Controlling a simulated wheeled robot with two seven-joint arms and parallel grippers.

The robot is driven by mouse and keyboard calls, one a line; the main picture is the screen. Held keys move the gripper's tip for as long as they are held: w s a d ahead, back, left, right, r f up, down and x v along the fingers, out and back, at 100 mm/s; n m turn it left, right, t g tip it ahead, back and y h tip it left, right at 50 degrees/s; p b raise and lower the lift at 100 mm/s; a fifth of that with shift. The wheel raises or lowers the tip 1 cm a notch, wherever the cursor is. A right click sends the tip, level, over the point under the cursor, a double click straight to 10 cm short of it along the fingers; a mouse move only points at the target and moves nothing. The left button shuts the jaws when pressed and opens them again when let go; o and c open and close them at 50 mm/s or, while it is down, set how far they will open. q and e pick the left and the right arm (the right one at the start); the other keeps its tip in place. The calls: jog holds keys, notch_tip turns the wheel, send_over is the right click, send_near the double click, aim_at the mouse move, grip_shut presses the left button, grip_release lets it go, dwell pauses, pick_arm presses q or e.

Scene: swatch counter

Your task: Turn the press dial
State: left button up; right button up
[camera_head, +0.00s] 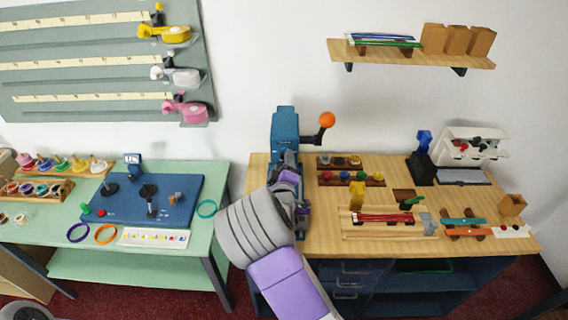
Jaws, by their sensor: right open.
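The press (284,122) is a blue upright machine at the back left of the wooden counter. Its dark lever ends in an orange ball (327,119) on the right. My right arm reaches in from the bottom, and my right gripper (289,160) is in front of the press's lower body. I see nothing held in the right gripper. My left gripper is not in view.
The wooden counter (322,235) carries trays of small knobs, a rack with red strips (382,217) and a white machine (471,146) at right. A green table (110,236) with a blue board (182,213) stands left, across a gap. A wall shelf (410,55) hangs above.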

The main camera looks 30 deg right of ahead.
jog(key=shift+w, duration=0.1)
jog(key=shift+c, duration=0.3)
jog(key=c, duration=1)
jog(key=shift+m, duration=0.3)
jog(key=shift+m+b, duration=9.75)
jog(key=shift+m, duration=1.85)
